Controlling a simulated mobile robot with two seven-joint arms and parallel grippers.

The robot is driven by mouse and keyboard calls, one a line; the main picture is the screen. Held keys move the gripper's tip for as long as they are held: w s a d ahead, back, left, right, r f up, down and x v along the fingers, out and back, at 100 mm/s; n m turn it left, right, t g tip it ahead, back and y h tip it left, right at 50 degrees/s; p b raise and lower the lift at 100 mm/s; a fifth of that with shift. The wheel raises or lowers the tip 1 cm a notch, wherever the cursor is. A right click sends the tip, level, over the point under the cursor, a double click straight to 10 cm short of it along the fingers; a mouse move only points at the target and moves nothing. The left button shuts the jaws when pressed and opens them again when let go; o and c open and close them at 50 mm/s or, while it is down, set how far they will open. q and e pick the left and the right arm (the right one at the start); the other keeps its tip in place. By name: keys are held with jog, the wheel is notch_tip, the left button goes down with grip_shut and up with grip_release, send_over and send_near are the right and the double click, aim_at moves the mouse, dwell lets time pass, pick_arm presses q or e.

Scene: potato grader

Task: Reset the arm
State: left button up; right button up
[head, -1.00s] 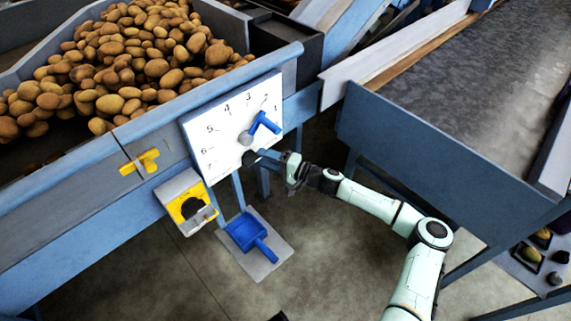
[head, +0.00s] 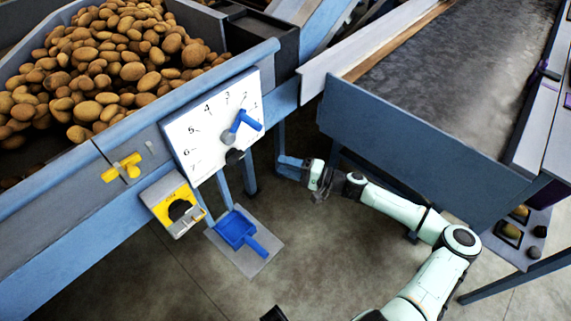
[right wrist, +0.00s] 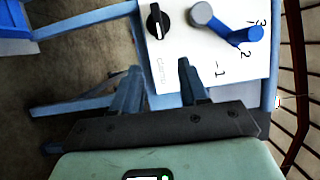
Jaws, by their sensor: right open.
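My right arm comes in from the lower right in the head view. Its right gripper (head: 283,166) is open and empty, just right of and below the white dial panel (head: 190,135), apart from its knobs. The panel carries a blue lever on a grey hub (head: 246,121), pointing near the 2, and a black knob (head: 234,156) at its lower edge. In the right wrist view the two fingers of the right gripper (right wrist: 157,75) stand apart, with the panel, blue lever (right wrist: 236,33) and black knob (right wrist: 157,21) beyond them.
A hopper of potatoes (head: 110,65) fills the upper left. Below are a yellow handle (head: 122,168), a yellow switch box (head: 178,208) and a blue pedal (head: 236,229). A conveyor (head: 450,70) and its blue frame stand close to my right arm. Open floor lies below.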

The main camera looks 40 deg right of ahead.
jog(key=a+f+n+g+y+p, duration=0.1)
jog(key=a+f+g, duration=0.2)
jog(key=a, duration=0.6)
jog(key=a+f+n+g+y+p, duration=0.15)
jog(key=a+f, duration=0.25)
jog(key=a, duration=0.4)
jog(key=s+a+f+n+g+p, duration=0.1)
jog(key=s+a+f+g+p, duration=0.2)
jog(key=a, duration=0.5)
jog(key=s+a+f+n+g, duration=0.1)
jog(key=s+a+f+g, duration=0.3)
jog(key=s+a, duration=0.25)
jog(key=s+a+f+n+g+h+p, duration=0.1)
jog(key=s+f+g+p, duration=0.1)
jog(key=s, duration=0.4)
jog(key=s+a+f+n+g+h+p, duration=0.2)
jog(key=s+g, duration=0.1)
jog(key=s, duration=0.3)
jog(key=s+d+r+n+h+p, duration=0.1)
jog(key=s+d+h, duration=0.3)
jog(key=d, duration=0.4)
jog(key=shift+s+p, duration=0.25)
jog(key=shift+p, duration=0.4)
jog(key=shift+r+g, duration=0.1)
jog(key=shift+g, duration=0.15)
jog(key=shift+a+n, duration=0.1)
jog(key=shift+n, duration=0.15)
